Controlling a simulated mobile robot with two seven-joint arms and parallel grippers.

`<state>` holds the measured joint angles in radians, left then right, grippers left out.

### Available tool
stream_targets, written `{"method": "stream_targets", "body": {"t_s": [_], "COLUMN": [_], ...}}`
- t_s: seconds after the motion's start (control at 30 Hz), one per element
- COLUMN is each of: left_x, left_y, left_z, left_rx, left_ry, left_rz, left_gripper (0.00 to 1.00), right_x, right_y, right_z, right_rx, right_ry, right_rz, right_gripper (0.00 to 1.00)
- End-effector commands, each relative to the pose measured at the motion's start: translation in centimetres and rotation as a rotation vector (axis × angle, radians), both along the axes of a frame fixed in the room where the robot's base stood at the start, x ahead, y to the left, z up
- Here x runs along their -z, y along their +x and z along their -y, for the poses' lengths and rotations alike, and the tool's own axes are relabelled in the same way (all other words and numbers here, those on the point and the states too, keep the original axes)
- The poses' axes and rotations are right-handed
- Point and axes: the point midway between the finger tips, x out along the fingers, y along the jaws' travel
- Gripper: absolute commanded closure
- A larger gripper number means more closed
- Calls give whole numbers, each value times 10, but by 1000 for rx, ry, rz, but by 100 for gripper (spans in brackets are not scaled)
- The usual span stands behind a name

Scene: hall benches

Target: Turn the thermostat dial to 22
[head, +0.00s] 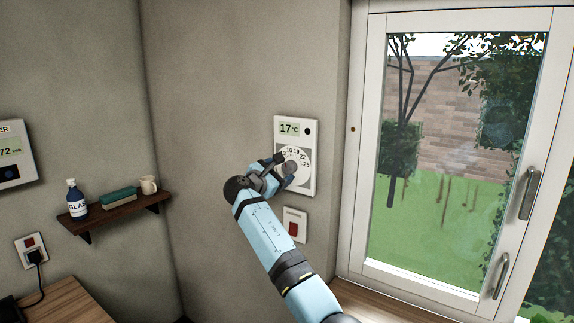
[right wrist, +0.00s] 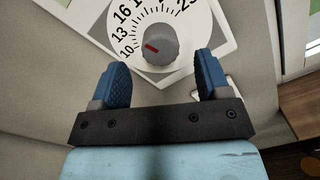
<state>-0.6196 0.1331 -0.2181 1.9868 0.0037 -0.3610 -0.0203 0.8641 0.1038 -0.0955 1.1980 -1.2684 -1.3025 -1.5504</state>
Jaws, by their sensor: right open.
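The white thermostat (head: 308,178) hangs on the wall left of the window, and its display (head: 290,128) reads 17 °C. Its round scale carries numbers such as 16, 19, 22 and 25. In the right wrist view the grey dial knob (right wrist: 158,45) with a red mark sits at the middle of the scale, the mark towards the left side. My right gripper (head: 282,166) is in front of the thermostat. In the right wrist view its blue fingers are open, one on each side below the knob, apart from it. My left gripper is not in view.
A switch plate with a red rocker (head: 294,227) is just below the thermostat. A window with handles (head: 528,192) is on the right. A small shelf (head: 110,209) holds a bottle (head: 77,201), a green item (head: 118,198) and a cup (head: 148,186) on the left.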

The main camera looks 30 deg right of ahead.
Motion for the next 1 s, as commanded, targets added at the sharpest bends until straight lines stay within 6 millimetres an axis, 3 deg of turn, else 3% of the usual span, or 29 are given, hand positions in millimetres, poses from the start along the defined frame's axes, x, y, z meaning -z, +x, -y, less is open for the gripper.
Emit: {"method": "stream_targets", "body": {"t_s": [0.1,0.3,0.67,0.9,1.0], "left_x": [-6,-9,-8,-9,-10], "left_y": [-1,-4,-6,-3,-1], "left_z": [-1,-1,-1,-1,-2], "left_rx": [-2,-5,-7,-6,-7], "left_ry": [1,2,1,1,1], "left_rz": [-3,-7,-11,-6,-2], "left_gripper": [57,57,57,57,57], "right_x": [-2,-1,1,1,1], "right_y": [8,15,17,17,17], "right_z": [21,40,45,45,45], "right_rx": [1,0,-1,-1,-1], "right_ry": [-1,0,1,1,1], "right_rz": [-1,0,1,1,2], "right_gripper": [30,30,30,80,80]}}
